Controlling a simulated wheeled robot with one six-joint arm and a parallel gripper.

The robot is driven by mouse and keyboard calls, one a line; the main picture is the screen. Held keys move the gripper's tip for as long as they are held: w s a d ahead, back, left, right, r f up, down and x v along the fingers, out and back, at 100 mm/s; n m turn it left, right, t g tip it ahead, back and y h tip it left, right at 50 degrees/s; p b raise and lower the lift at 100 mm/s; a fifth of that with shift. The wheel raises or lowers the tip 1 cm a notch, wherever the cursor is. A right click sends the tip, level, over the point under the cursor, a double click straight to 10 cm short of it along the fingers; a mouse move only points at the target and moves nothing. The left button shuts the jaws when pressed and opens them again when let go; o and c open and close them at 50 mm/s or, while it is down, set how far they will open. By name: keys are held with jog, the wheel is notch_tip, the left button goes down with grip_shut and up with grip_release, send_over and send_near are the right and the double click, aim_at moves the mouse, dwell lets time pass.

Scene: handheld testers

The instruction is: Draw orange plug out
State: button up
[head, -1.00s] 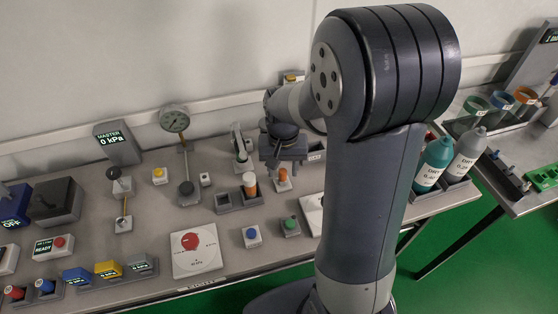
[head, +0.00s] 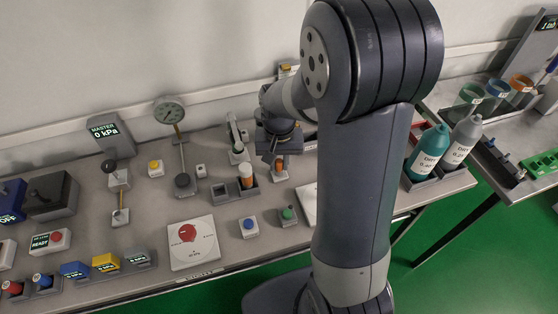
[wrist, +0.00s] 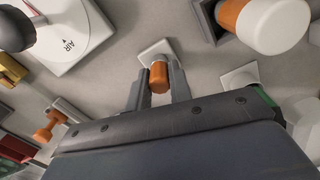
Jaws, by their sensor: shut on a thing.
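The orange plug (wrist: 159,78) is upright in a small pale square base (wrist: 155,49) in the wrist view. My gripper (wrist: 161,80) is shut on it, one grey finger against each side. In the head view the orange plug (head: 280,162) shows just below my gripper (head: 276,158), at the back middle of the bench. The lower part of the plug, where it meets the base, is hard to make out.
An orange bottle with a white cap (head: 246,172) stands in a grey holder just left. A green button (head: 288,214) and a blue button (head: 249,226) are in front. A gauge (head: 170,111) stands left. Teal (head: 428,150) and grey bottles stand right, beyond my arm.

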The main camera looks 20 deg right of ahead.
jog(key=o, duration=1)
jog(key=shift+c, duration=0.2)
